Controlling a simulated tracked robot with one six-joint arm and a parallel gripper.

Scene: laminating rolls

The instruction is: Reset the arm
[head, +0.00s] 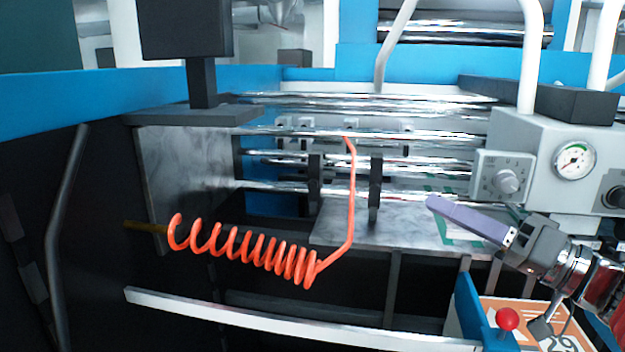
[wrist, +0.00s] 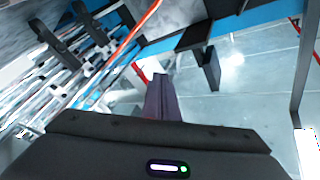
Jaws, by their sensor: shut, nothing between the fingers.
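My gripper (head: 432,203) is in the right half of the head view, its long purple-grey fingers pressed together and pointing left. Nothing is held between them. It is in front of the machine's metal plate, apart from the orange coiled hose (head: 245,252) to its left. In the wrist view the shut fingers (wrist: 160,78) stick up from the dark gripper body, with open floor and part of the machine beyond them.
Shiny rollers (head: 365,133) span the machine behind my gripper. A grey control box with a round gauge (head: 574,161) and knob (head: 508,182) is just above the arm. A red ball-topped lever (head: 507,319) stands below it. A white rail (head: 300,318) crosses the front.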

